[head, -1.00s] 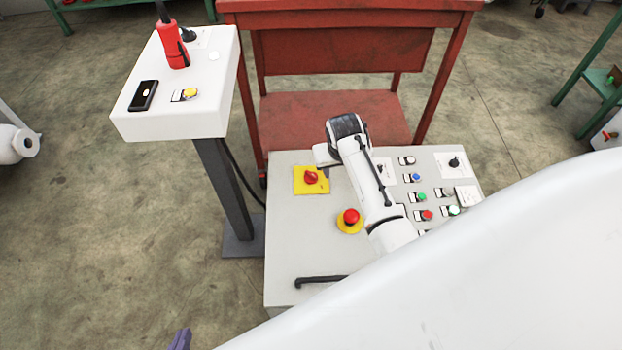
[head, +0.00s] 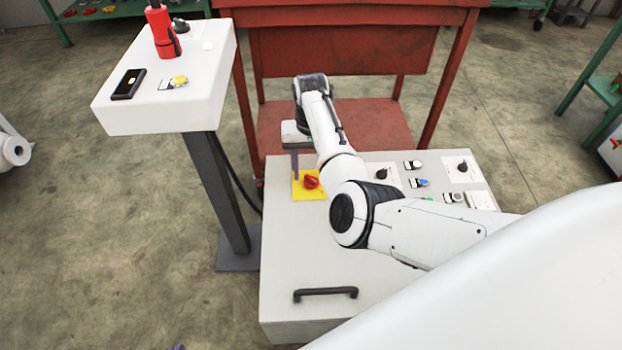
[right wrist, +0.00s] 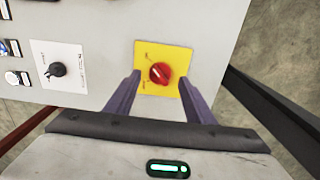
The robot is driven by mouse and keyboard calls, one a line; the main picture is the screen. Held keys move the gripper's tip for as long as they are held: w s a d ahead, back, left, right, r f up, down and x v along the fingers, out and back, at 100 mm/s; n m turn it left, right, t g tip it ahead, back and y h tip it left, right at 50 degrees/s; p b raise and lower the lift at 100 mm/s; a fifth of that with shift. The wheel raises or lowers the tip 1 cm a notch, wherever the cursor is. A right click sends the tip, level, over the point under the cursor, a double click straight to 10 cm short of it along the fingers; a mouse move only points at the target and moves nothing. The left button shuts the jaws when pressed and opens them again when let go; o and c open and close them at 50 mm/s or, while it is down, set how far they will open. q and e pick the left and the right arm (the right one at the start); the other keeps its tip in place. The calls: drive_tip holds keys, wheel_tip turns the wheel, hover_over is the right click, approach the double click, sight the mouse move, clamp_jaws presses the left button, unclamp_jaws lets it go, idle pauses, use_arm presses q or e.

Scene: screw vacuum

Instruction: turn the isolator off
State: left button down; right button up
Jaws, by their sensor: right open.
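The isolator is a red rotary knob (head: 311,182) on a yellow square plate (head: 299,194), at the far left of the grey panel top. In the right wrist view the knob (right wrist: 160,73) and its yellow plate (right wrist: 176,56) are in plain sight. My right gripper (head: 295,162) is over the plate, pointing down, with its purple fingers apart. In the right wrist view the open fingers (right wrist: 159,78) stand either side of the knob, with nothing held. I cannot tell how far above it they are. A purple tip of my left gripper (head: 178,347) barely shows at the bottom edge.
The grey control box (head: 290,250) has a black handle (head: 326,292) and several knobs and buttons at right, partly hidden by my right arm. A white pedestal (head: 165,120) stands left. A red cart (head: 350,60) stands behind.

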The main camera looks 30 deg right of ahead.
sight(311, 181)
drive_tip(key=shift+f+b, duration=0.35)
drive_tip(key=shift+f, duration=0.95)
